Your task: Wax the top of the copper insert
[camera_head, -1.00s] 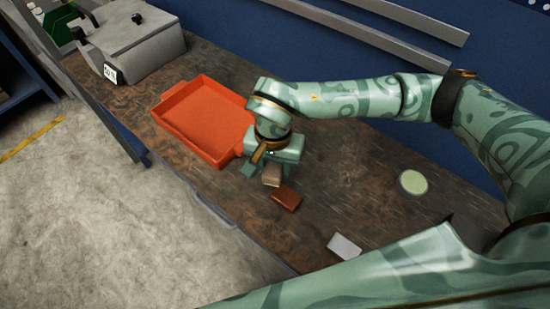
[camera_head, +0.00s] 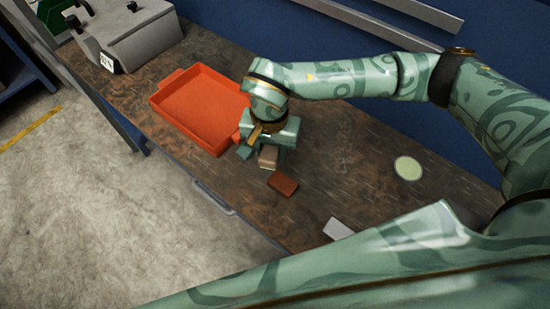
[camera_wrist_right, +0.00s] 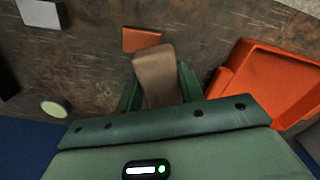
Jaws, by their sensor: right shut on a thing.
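The copper insert (camera_head: 283,185) is a small reddish-brown block lying on the brown worktop. It also shows in the right wrist view (camera_wrist_right: 141,39). My right gripper (camera_head: 262,152) is shut on a tan block (camera_head: 268,157), which may be the wax. In the right wrist view the tan block (camera_wrist_right: 157,78) sits between the two green fingers, its far end close to the copper insert in the picture. The held block appears just behind the insert in the head view, with a small gap between them. The insert's top is uncovered. My left gripper is not in view.
An orange tray (camera_head: 160,104) stands just left of my right gripper. A pale green disc (camera_head: 408,168) and a white block (camera_head: 337,229) lie on the worktop to the right. A grey machine (camera_head: 135,40) stands at the far left. The worktop's front edge runs near the insert.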

